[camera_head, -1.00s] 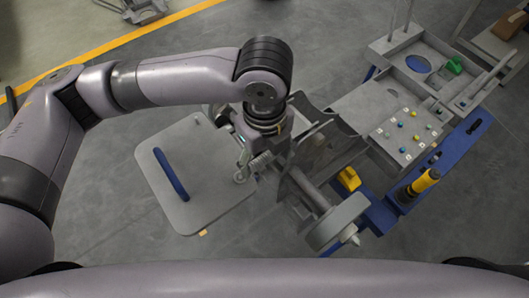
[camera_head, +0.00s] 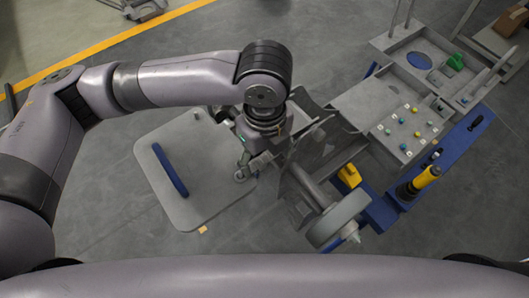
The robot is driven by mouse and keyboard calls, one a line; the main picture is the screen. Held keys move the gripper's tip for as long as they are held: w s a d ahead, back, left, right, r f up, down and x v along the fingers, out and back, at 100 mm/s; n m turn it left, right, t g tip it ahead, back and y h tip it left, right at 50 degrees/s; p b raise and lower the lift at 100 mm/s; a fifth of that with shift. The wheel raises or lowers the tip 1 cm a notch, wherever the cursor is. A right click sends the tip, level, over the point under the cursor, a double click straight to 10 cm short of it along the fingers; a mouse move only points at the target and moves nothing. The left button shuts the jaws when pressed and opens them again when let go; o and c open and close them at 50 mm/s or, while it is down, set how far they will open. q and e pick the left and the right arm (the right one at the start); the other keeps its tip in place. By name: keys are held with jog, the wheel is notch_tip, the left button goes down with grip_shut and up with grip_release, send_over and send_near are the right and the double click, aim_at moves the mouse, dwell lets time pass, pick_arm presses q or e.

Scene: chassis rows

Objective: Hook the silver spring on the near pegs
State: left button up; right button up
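My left gripper (camera_head: 243,172) points down over the right edge of a flat grey plate with a blue bar. A small grey part, perhaps the silver spring (camera_head: 263,160), shows at the gripper's right side. It is too small and too covered to tell whether the fingers hold it. The near pegs cannot be made out clearly; my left wrist covers part of the chassis there. My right gripper is out of view.
The grey plate (camera_head: 205,190) lies left of the chassis, with its blue bar (camera_head: 170,171). A grey wheel (camera_head: 338,219), a yellow block (camera_head: 349,175) and a yellow-black tool (camera_head: 418,182) are at the right. A panel with several coloured knobs (camera_head: 408,130) lies behind them.

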pick_arm(q)
jog(key=shift+o, duration=1.3)
notch_tip(320, 180, up, 12)
